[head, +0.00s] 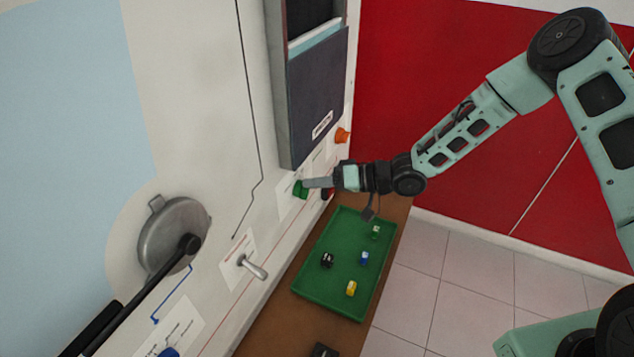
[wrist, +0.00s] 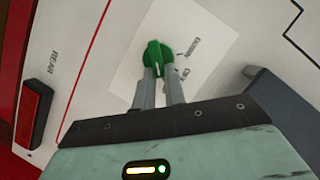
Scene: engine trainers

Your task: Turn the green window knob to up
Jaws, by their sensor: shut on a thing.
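The green window knob (head: 300,189) sits on the pale wall panel, on a white label plate. In the wrist view the green knob (wrist: 157,57) shows between my fingertips, with a raised grip bar and small window pictograms on the label beside it. My gripper (head: 311,184) reaches in from the right and is at the knob. In the wrist view my gripper (wrist: 160,75) has its two grey fingers closed on either side of the knob's grip bar. The fingertips hide part of the knob.
A green tray (head: 322,295) with several small toy cars lies on the brown bench below. A dark holder (head: 312,100) hangs above the knob. An orange knob (head: 342,135), a metal lever switch (head: 254,268) and a red reflector (wrist: 34,115) are nearby.

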